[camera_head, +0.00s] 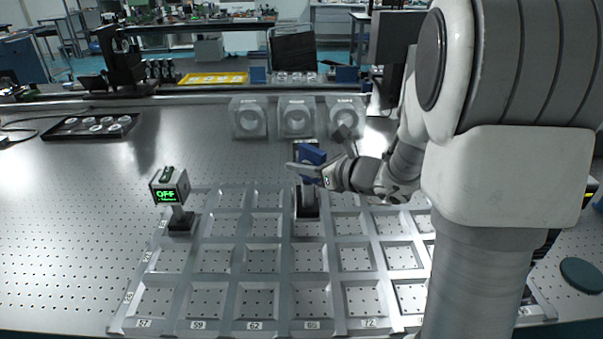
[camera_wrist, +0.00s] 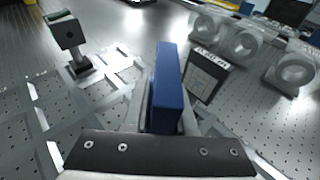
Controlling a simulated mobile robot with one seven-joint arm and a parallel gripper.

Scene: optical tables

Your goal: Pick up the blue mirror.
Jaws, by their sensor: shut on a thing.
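The blue mirror (camera_head: 312,154) is a small blue block above the grid frame, near the middle of the head view. My gripper (camera_head: 306,170) reaches it from the right and is shut on it. In the wrist view the blue mirror (camera_wrist: 168,88) stands upright between the fingers of my gripper (camera_wrist: 163,122). The head view does not clearly show whether the mirror is clear of what lies under it.
A device reading OFF (camera_head: 170,190) stands at the left. Several grey ring mounts (camera_head: 297,118) line the back. The silver grid frame (camera_head: 222,225) has empty cells in front.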

